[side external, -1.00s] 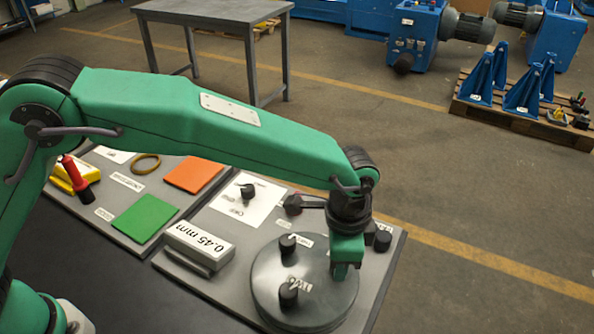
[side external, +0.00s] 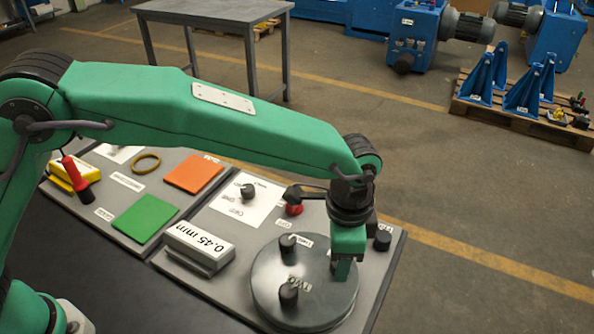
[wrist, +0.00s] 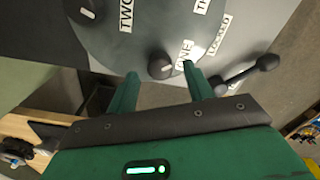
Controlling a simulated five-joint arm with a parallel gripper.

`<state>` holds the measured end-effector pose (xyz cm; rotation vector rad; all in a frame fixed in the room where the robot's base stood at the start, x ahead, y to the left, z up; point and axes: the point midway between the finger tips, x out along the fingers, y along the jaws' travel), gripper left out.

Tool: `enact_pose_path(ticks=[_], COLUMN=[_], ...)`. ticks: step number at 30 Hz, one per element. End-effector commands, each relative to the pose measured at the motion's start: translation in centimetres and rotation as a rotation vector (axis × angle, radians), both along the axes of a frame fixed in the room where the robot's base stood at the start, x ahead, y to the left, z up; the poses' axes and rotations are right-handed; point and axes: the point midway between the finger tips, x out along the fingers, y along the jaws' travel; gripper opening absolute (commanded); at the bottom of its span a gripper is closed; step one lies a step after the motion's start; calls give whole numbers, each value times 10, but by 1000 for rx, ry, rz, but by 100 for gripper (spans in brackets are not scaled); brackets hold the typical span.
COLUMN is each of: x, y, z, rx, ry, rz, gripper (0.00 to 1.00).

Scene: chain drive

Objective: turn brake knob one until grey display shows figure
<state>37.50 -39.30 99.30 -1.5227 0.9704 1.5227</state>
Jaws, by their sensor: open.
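Brake knob one (wrist: 161,66), a dark round knob beside the label ONE, sits on the grey round disc (side external: 262,275). In the wrist view it appears between my gripper's fingertips (wrist: 161,72); I cannot tell whether they touch it. My gripper (side external: 345,267) points down over the disc's right side in the side external view and hides that knob there. Its two green fingers are apart. The display (side external: 197,243), a grey box with a white face, reads 0.45 mm. Knob two (side external: 289,293) and another knob (side external: 287,243) stand on the disc.
A dark lever with a ball end (wrist: 250,73) lies right of knob one, near a LOCKED label. A small black knob (side external: 382,241) stands at the panel's right edge. Green (side external: 145,217) and orange (side external: 194,174) squares lie left.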

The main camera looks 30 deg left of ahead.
Motion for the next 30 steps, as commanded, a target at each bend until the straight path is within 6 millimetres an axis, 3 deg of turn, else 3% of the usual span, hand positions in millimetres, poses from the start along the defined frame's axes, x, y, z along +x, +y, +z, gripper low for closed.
enact_pose_path(ticks=[12,30], x=[0,1], y=[0,4], z=[52,63], rx=[-2,-4], ry=[-2,-4], rz=[0,8], gripper=[52,52])
